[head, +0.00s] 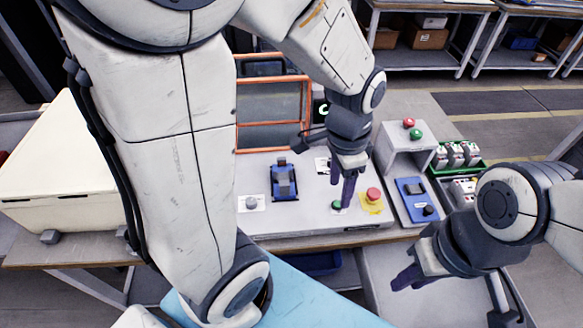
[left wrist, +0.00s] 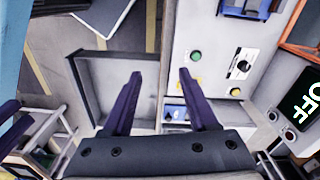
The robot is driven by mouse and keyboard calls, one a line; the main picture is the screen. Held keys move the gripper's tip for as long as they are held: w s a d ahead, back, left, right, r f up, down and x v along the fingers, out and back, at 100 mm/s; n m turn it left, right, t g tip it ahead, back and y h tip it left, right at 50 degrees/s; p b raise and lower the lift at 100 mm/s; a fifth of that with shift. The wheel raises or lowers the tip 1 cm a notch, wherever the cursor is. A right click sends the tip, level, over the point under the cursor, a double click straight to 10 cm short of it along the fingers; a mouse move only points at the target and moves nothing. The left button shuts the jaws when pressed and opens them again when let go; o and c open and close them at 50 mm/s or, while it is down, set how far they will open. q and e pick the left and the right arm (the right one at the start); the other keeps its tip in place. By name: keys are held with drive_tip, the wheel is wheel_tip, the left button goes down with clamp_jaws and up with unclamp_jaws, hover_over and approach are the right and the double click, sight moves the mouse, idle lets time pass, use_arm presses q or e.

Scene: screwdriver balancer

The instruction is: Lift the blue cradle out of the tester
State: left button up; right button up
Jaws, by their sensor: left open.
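The blue cradle (head: 284,186) sits on the pale top of the tester (head: 308,217), in front of an orange-framed guard, with a dark part and a grey part in it. Its edge also shows at the top of the left wrist view (left wrist: 245,9). My left gripper (head: 343,198) is open and empty, pointing down over the tester to the right of the cradle, near a green button (head: 337,204). My right gripper (head: 405,281) is lower right, off the tester; whether its fingers are apart is unclear.
A red button on a yellow base (head: 373,195) is right of my left gripper. A blue panel with a dark knob (head: 415,199) and a grey stand (head: 408,150) are further right. The orange-framed guard (head: 273,112) stands behind the cradle. A display reads OFF (left wrist: 304,112).

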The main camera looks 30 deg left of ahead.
use_arm(q)
drive_tip(key=w+a+f+b, duration=0.1)
drive_tip(key=w+a+f, duration=0.4)
drive_tip(key=a, duration=0.4)
drive_tip(key=m, duration=0.2)
hover_over(284, 183)
drive_tip(key=f, duration=0.2)
drive_tip(key=f+b, duration=0.1)
drive_tip(key=shift+w+d+f, duration=0.15)
drive_tip(key=shift+d+f, duration=0.05)
drive_tip(key=shift+f, duration=0.2)
drive_tip(key=f, duration=0.4)
drive_tip(key=shift+a+f, duration=0.3)
drive_tip(key=shift+f, duration=0.05)
drive_tip(key=shift+d+f+p, duration=0.15)
drive_tip(key=shift+f+p, duration=0.55)
drive_tip(key=shift+f, duration=2.25)
use_arm(e)
drive_tip(key=shift+a+f, duration=0.1)
drive_tip(key=shift+f, duration=0.6)
use_arm(q)
drive_tip(key=shift+c, duration=0.3)
clamp_jaws()
